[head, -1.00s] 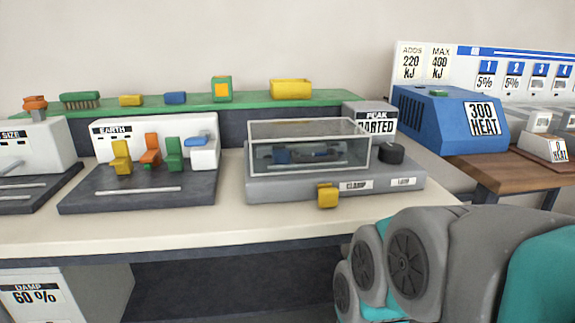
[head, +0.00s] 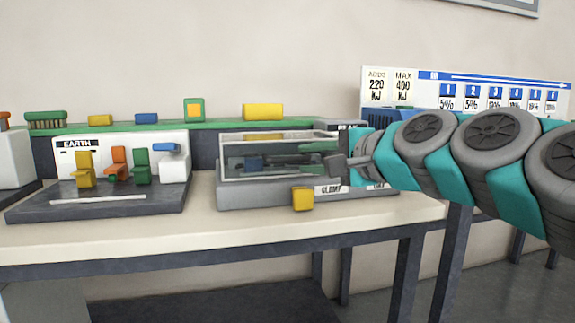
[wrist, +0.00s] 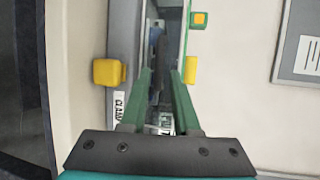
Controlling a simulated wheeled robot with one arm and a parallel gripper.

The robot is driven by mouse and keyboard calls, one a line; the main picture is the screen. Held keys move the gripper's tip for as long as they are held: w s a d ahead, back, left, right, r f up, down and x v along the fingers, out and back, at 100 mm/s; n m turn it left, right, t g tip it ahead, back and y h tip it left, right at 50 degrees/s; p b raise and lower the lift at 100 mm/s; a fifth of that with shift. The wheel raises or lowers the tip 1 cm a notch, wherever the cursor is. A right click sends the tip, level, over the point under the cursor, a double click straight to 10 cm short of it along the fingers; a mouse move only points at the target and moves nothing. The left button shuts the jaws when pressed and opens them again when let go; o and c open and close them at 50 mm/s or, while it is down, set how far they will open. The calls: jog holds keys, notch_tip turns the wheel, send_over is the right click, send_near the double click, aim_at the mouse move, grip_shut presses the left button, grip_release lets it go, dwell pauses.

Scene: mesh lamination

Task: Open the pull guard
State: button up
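The pull guard (head: 235,161) is a clear box-shaped cover with a pale frame. It sits down over the grey pull machine (head: 235,194), with dark and blue parts visible inside. A yellow block (head: 303,199) sticks out at the machine's front, and it also shows in the wrist view (wrist: 109,72). My gripper (head: 322,152) is at the right end of the guard and hides part of it. In the wrist view its two green fingers (wrist: 161,72) are apart with nothing clearly held between them. I cannot tell whether they touch the guard.
On the left stands a station marked EARTH (head: 100,145) with coloured clamps. A green shelf (head: 220,125) behind carries a brush, yellow and blue blocks and a green box (head: 194,109). The bench front edge (head: 130,245) is clear. A framed panel (wrist: 312,45) hangs on the wall.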

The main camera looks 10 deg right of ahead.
aim_at(292, 161)
jog(key=x, duration=0.6)
jog(key=shift+w+a+f, duration=0.15)
jog(key=shift+f, duration=0.05)
grip_shut()
dwell(1.2)
